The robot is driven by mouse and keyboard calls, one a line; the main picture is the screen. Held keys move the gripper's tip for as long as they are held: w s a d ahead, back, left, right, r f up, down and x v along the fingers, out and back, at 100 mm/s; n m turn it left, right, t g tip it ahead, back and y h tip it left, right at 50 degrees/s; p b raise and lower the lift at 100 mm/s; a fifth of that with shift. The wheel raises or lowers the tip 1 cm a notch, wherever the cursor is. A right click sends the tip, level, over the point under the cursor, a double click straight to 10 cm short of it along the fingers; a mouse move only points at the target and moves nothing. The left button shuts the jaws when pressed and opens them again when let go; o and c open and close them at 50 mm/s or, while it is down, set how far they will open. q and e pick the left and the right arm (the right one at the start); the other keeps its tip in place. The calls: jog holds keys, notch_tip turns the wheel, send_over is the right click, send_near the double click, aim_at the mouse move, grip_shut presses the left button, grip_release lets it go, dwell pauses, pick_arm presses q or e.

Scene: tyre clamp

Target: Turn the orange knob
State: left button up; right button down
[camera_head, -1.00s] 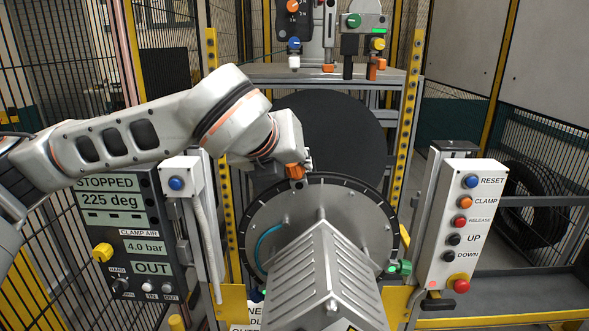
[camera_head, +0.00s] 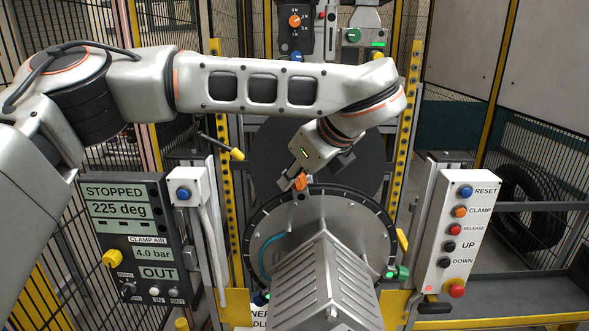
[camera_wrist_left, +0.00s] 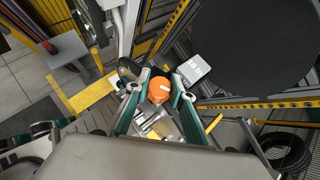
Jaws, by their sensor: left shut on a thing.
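An orange knob (camera_head: 300,182) sits at the top rim of the round grey plate (camera_head: 350,220). My left gripper (camera_head: 293,180) reaches down to it from the upper right and is shut on it. In the left wrist view the orange knob (camera_wrist_left: 159,90) shows as a round cap between the two green-edged fingers (camera_wrist_left: 160,92). The head view shows the knob's body tilted, and the fingers partly hide it. My right gripper is in neither view.
A grey display panel (camera_head: 125,225) reads STOPPED, 225 deg, 4.0 bar and OUT. A button box (camera_head: 455,245) stands at the right. A ribbed grey housing (camera_head: 325,285) is in front of the plate. Another orange dial (camera_head: 295,21) is on a dark box behind my arm.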

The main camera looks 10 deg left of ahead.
pick_arm(q)
jog(key=n+g+p, duration=0.1)
jog(key=n+g+y+p, duration=0.1)
jog(key=shift+s+r+n, duration=0.1)
jog(key=shift+r+n, duration=0.1)
jog(key=shift+n, duration=0.1)
jog(key=n+g+p, duration=0.4)
jog(key=p, duration=0.2)
jog(key=shift+d+f+y, duration=0.1)
jog(key=shift+f+y, duration=0.05)
jog(key=shift+y, duration=0.15)
jog(key=shift+p, duration=0.35)
jog(key=shift+f+n+g, duration=0.15)
jog(key=shift+n+g, duration=0.15)
jog(key=shift+g, duration=0.1)
jog(key=shift+p, duration=0.3)
jog(key=shift+s, duration=0.1)
jog(key=o, duration=1.1)
jog(key=shift+f, duration=0.1)
